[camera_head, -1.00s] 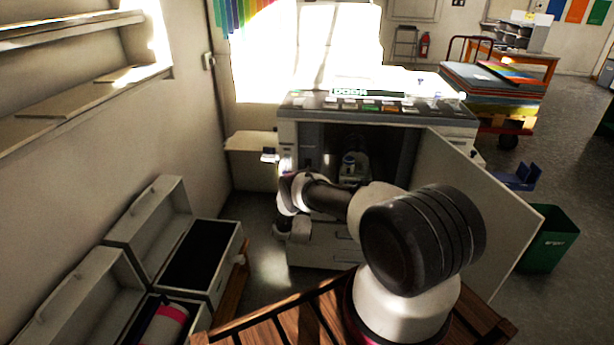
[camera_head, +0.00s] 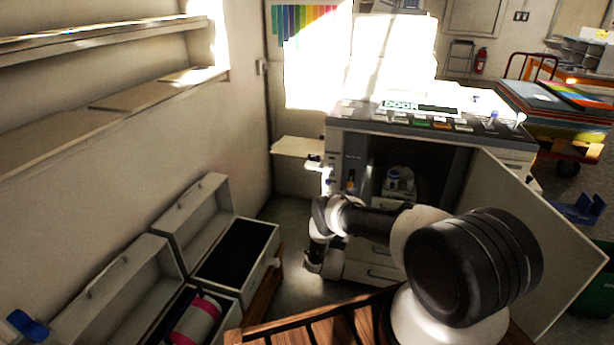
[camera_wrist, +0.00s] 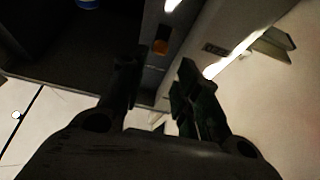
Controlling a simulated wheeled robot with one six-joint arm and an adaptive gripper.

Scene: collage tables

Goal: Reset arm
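My arm, white and dark grey, reaches from the lower right of the head view toward the open machine (camera_head: 350,113). Its wrist is bent in front of the machine's left side. In the wrist view my gripper (camera_wrist: 158,85) has its two dark fingers apart, with a clear gap and nothing held between them. The fingers are beside the edge of the machine's dark opening, near a small orange part (camera_wrist: 161,46). I cannot tell whether they touch the machine. In the head view I cannot make out the fingers clearly.
The machine's white door (camera_head: 545,235) stands open to the right of the opening. Open white cases (camera_head: 190,215) lie at the left, one holding a pink-banded roll (camera_head: 196,322). Shelves (camera_head: 110,115) line the left wall. A cart with coloured boards (camera_head: 550,98) stands right.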

